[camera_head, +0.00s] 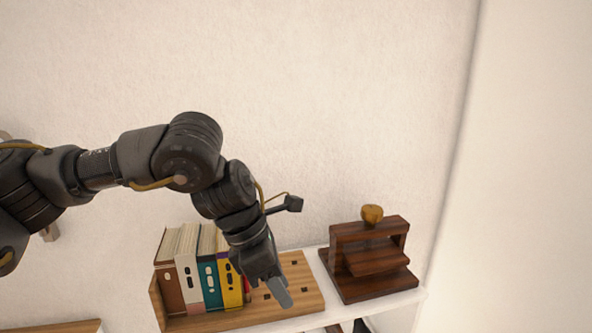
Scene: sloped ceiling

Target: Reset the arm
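My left arm comes in from the left and bends down over a white shelf. My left gripper (281,295) points down in front of the wooden book rack, just right of the books. Its grey fingers overlap in this view, so I cannot tell whether they are open or shut. I see nothing held in it. My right gripper is not in view.
Several upright books (190,275) stand at the left of the wooden rack (307,287). A dark wooden press (368,262) with a round knob stands to the right on the white shelf (405,297). The wall space above is clear.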

